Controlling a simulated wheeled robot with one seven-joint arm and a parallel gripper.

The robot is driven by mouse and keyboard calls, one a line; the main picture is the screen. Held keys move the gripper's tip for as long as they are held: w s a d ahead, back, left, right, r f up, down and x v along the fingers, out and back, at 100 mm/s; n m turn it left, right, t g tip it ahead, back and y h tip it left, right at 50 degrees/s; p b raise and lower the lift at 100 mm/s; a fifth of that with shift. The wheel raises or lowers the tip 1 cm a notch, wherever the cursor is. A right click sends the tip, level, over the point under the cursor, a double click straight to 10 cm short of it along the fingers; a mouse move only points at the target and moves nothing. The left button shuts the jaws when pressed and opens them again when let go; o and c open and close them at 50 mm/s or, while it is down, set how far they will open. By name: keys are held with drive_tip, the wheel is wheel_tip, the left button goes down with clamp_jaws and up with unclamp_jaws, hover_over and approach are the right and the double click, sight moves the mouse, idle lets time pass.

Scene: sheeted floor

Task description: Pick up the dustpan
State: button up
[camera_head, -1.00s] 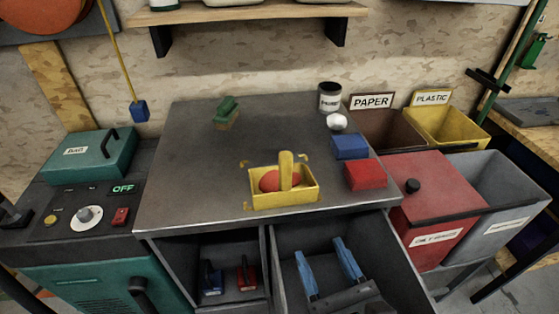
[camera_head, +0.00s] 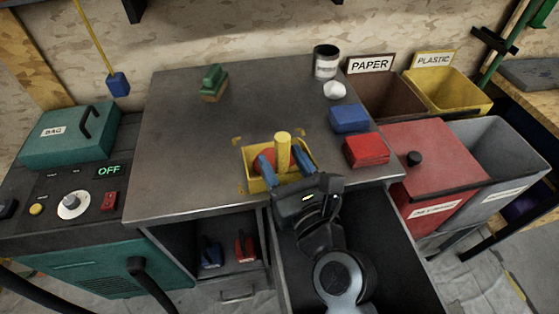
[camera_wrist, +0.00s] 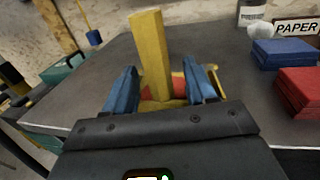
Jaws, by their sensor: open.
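The yellow dustpan (camera_head: 256,183) sits on the grey workbench top near its front edge, with its yellow handle (camera_head: 283,152) standing up. A red round thing (camera_head: 263,163) lies in the pan, partly hidden by my blue fingers. My gripper (camera_head: 279,163) is open at the dustpan, its two blue fingers on either side of the handle. In the wrist view the handle (camera_wrist: 151,57) rises between the two fingers (camera_wrist: 161,86), with a gap on each side. The lower pan is mostly hidden there by the gripper body.
A blue block (camera_head: 349,118) and a red block (camera_head: 366,150) lie to the right. A white crumpled ball (camera_head: 334,90), a can (camera_head: 326,62) and a green-topped brush (camera_head: 214,83) are farther back. Bins stand right of the bench. An open drawer (camera_head: 392,262) juts out below.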

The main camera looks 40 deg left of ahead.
drive_tip(key=shift+w+a, duration=0.15)
drive_tip(key=shift+a, duration=0.15)
drive_tip(key=shift+c, duration=0.2)
clamp_jaws()
